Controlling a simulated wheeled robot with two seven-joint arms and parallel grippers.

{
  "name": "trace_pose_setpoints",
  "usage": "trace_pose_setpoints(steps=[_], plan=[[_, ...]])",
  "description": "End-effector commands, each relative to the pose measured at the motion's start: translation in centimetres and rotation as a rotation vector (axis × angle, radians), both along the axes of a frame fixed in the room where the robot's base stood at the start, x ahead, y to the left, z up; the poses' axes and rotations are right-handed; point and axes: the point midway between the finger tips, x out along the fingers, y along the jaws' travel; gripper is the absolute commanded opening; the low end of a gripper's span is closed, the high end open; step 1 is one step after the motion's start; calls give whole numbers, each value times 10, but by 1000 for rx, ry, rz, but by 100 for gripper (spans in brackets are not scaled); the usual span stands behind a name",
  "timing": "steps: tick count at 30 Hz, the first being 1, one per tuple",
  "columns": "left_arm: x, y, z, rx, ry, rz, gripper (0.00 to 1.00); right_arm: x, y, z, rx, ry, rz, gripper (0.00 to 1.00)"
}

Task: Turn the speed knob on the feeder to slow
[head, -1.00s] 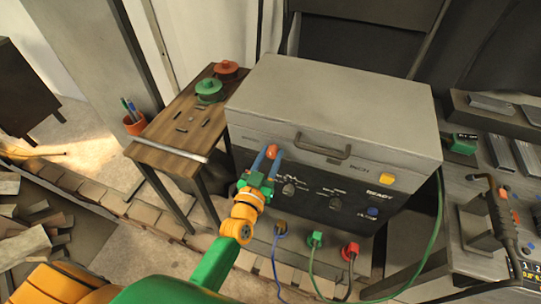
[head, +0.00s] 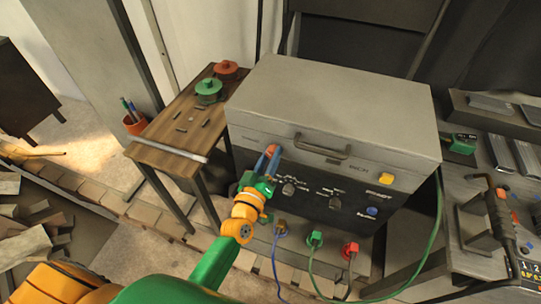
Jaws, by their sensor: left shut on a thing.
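The feeder (head: 330,115) is a large grey box with a dark front panel, in the middle of the head view. My left gripper (head: 270,155) is at the left part of that panel, its blue fingers shut on an orange-red knob (head: 272,150). The fingers hide most of this knob, and its pointer and any marks around it cannot be read. Two dark knobs (head: 289,188) (head: 336,202) sit farther right on the panel, with a yellow button (head: 386,179) and a blue button (head: 372,211). My right gripper is not in view.
Green, red and brown plugs with cables sit below the panel, the green plug (head: 314,238) in the middle. A wooden side table (head: 160,135) with green and red spools stands at the left. A workbench with a torch (head: 500,215) is at the right.

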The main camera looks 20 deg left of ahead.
Motion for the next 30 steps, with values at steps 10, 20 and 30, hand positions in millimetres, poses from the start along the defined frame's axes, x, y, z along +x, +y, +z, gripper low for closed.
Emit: trace_pose_setpoints(steps=[10,20,30], plan=[[0,-1,0,-325,12,-1,0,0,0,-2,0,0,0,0],[0,-1,-1,-599,22,-1,0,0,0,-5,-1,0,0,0],[0,-1,0,-769,28,-1,0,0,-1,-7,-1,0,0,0]])
